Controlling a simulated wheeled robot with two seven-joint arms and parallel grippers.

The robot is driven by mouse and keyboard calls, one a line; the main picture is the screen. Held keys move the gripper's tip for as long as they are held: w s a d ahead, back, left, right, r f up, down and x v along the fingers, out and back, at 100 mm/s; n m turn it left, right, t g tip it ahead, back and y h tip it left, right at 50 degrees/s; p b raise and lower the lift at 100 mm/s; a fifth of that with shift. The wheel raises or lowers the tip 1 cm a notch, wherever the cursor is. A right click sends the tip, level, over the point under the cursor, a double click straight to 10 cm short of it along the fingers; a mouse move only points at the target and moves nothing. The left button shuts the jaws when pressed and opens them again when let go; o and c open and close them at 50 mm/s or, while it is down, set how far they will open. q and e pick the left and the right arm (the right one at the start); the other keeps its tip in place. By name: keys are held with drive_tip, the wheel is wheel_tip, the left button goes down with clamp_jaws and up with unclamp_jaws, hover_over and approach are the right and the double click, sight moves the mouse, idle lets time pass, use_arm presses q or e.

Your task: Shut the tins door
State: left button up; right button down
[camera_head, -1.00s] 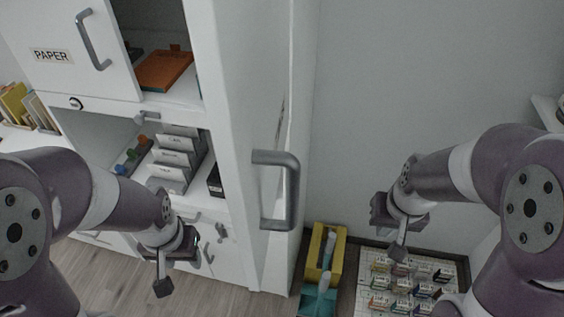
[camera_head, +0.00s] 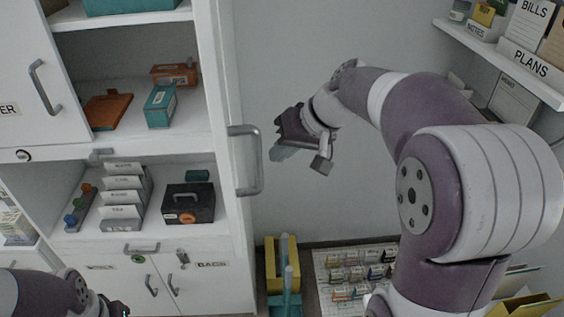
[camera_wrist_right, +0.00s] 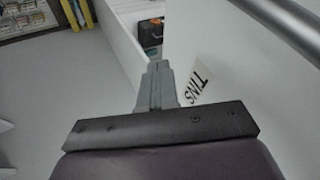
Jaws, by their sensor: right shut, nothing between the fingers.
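The tins door is the white panel (camera_head: 236,90) at the right side of the cabinet, standing open and seen nearly edge-on in the head view. Its grey bar handle (camera_head: 257,160) faces right. In the right wrist view the door face (camera_wrist_right: 225,55) carries the label TINS, with the handle (camera_wrist_right: 285,20) at the upper right. My right gripper (camera_head: 281,153) is shut and empty, just right of the handle in the head view. Its fingers (camera_wrist_right: 157,85) show left of the label; whether they touch the door cannot be told. My left gripper (camera_head: 115,308) is mostly cut off at the lower left.
The open cabinet shelves hold a black box (camera_head: 190,203), grey file dividers (camera_head: 124,197) and a teal box (camera_head: 160,106). Below the door stand a yellow-and-teal bin (camera_head: 283,265) and a floor rack (camera_head: 350,270) of small boxes. A wall shelf (camera_head: 500,55) is at upper right.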

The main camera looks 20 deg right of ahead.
use_arm(q)
drive_tip(key=shift+s+a+f+p, duration=0.1)
drive_tip(key=shift+a+f+p, duration=0.1)
drive_tip(key=shift+p, duration=0.4)
use_arm(e)
drive_tip(key=w+a+f, duration=0.2)
drive_tip(key=a+f, duration=0.2)
drive_tip(key=a, duration=0.2)
drive_tip(key=shift+w+a, duration=0.2)
drive_tip(key=shift+w, duration=0.2)
